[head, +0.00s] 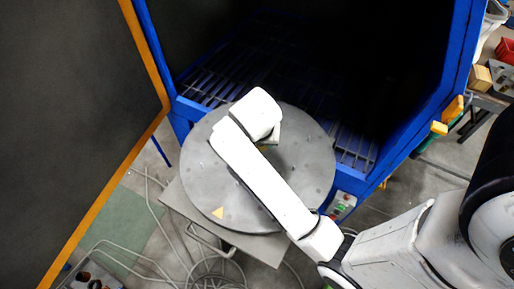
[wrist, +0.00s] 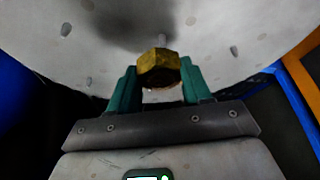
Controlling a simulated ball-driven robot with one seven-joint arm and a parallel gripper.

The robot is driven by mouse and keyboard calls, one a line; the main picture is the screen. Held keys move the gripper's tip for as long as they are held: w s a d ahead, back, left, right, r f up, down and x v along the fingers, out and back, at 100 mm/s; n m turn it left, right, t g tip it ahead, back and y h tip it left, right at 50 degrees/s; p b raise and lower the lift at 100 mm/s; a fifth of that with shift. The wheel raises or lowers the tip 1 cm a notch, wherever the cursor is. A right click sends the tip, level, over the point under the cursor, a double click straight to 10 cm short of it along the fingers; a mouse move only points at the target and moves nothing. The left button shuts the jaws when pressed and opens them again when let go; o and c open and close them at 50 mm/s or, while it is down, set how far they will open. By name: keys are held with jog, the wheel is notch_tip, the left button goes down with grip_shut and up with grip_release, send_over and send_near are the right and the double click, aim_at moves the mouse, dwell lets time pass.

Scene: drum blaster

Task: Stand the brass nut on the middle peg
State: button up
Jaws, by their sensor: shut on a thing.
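The brass nut (wrist: 158,71) is in the wrist view, between the two green fingers of my gripper (wrist: 159,66), which is shut on it. A thin grey peg (wrist: 162,41) shows just beyond the nut's upper edge, partly hidden by it; I cannot tell whether they touch or whether this is the middle peg. In the head view, my arm covers the middle of the round plate (head: 310,165), and the fingers and nut are mostly hidden.
A blue-framed cabinet (head: 460,60) with a dark inside and slatted floor stands behind the plate. Its dark door (head: 70,110) with an orange edge is open at the left. Cables (head: 150,200) lie on the floor.

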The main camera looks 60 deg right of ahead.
jog(key=shift+w+f, duration=0.2)
jog(key=shift+w+a+f+p, duration=0.15)
jog(key=shift+f+p, duration=0.15)
jog(key=shift+f, duration=1.45)
jog(key=shift+f, duration=0.15)
jog(key=o, duration=1.2)
jog(key=shift+o, duration=0.2)
jog(key=p+v, duration=0.4)
jog(key=v, duration=0.8)
